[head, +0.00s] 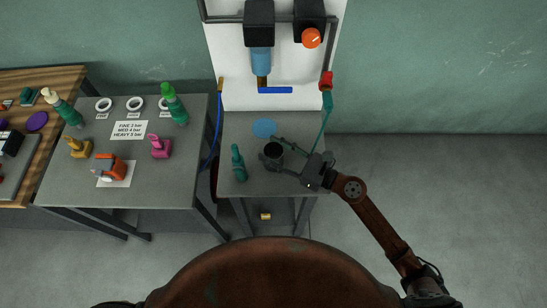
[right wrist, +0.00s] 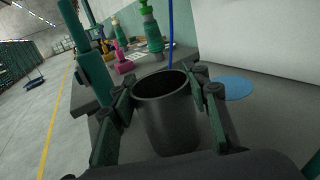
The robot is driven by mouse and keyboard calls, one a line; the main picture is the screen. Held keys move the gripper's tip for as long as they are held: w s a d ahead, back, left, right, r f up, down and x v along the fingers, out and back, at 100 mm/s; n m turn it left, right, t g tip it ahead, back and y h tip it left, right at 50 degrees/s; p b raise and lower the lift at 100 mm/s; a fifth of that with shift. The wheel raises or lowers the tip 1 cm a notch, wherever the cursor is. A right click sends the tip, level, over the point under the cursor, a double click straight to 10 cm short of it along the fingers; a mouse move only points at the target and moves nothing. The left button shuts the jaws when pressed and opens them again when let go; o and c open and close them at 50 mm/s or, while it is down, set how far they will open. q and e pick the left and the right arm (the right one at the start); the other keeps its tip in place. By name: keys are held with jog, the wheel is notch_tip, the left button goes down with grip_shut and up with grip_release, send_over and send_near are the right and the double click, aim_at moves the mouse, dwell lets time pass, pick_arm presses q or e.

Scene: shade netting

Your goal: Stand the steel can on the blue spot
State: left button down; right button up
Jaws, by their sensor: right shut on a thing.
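The steel can (head: 272,156) is dark grey, open-topped and upright over the right-hand table. My right gripper (head: 276,156) is shut on it, one finger on each side. In the right wrist view the can (right wrist: 166,118) sits between the two fingers of the right gripper (right wrist: 168,115). I cannot tell whether its base touches the table. The blue spot (head: 264,128) is a flat disc on the table behind the can; it also shows in the right wrist view (right wrist: 234,86), to the right of the can and apart from it. My left gripper is not in view.
A green bottle-like object (head: 238,163) stands close left of the can. A green hose (head: 326,104) hangs at the right from a white panel (head: 290,75). A grey table (head: 60,188) at the left holds bottles and small tools. Bare tabletop lies around the spot.

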grip_shut()
